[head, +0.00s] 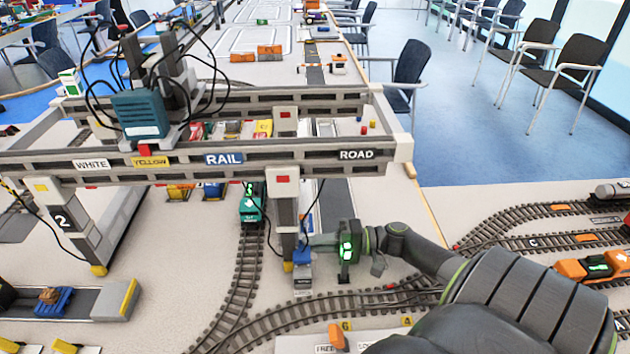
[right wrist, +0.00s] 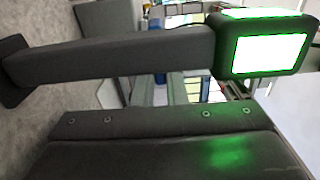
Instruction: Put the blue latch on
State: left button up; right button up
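The gantry crane's near right leg (head: 287,218) stands upright beside the rail track. A small blue part (head: 302,256), possibly the blue latch, sits low at this leg; its exact position and whether it is engaged are unclear. My right gripper (head: 318,241) reaches in from the right, close to the leg and just above or beside the blue part. I cannot tell if it touches, or how its fingers stand. In the right wrist view, dark gripper parts fill most of the picture, and a small blue patch (right wrist: 160,78) shows beyond them. My left gripper is not in view.
The crane's beam (head: 250,158) carries WHITE, YELLOW, RAIL and ROAD labels, with a teal trolley (head: 140,114) and cables above. A teal train (head: 252,203) stands on the track behind the leg. Curved track (head: 300,312) runs in front. An orange locomotive (head: 592,266) is at right.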

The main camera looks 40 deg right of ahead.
jog(key=o, duration=0.4)
jog(key=shift+s+f, duration=0.1)
dwell(0.3)
